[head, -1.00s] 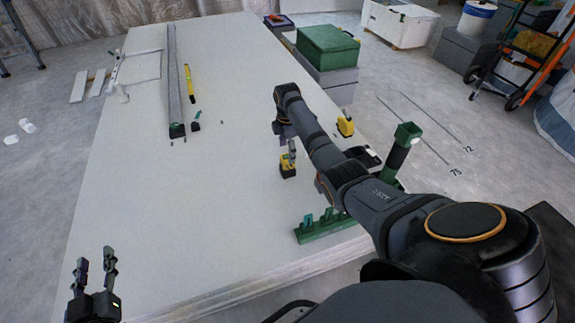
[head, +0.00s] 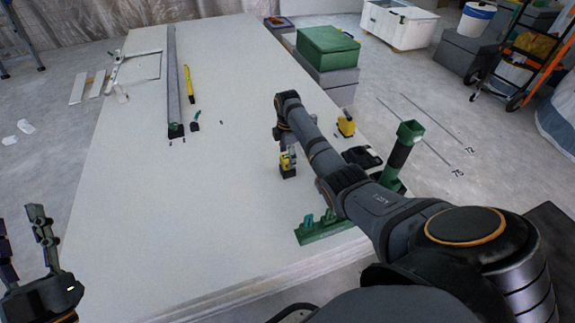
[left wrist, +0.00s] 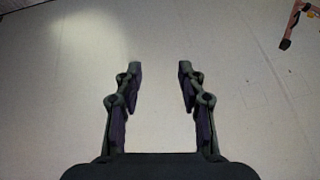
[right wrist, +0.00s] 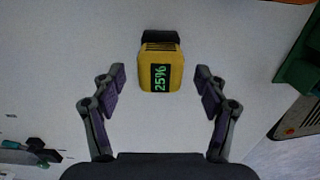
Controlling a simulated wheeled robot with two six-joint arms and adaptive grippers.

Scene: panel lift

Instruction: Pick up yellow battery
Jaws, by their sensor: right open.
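A yellow battery (head: 288,172) with a black end stands on the pale panel, partly hidden by my right gripper (head: 291,153) in the head view. My left gripper (head: 20,217) is at the lower left, beside the panel's near corner. In the left wrist view its fingers (left wrist: 159,68) are apart and empty.
Another yellow item (head: 346,124) stands near the panel's right edge. A green rack (head: 325,228) lies near the front right, with a green-black post (head: 402,155) behind it. A long grey bar (head: 173,85) and yellow tool (head: 189,83) lie farther back. The panel's left middle is clear.

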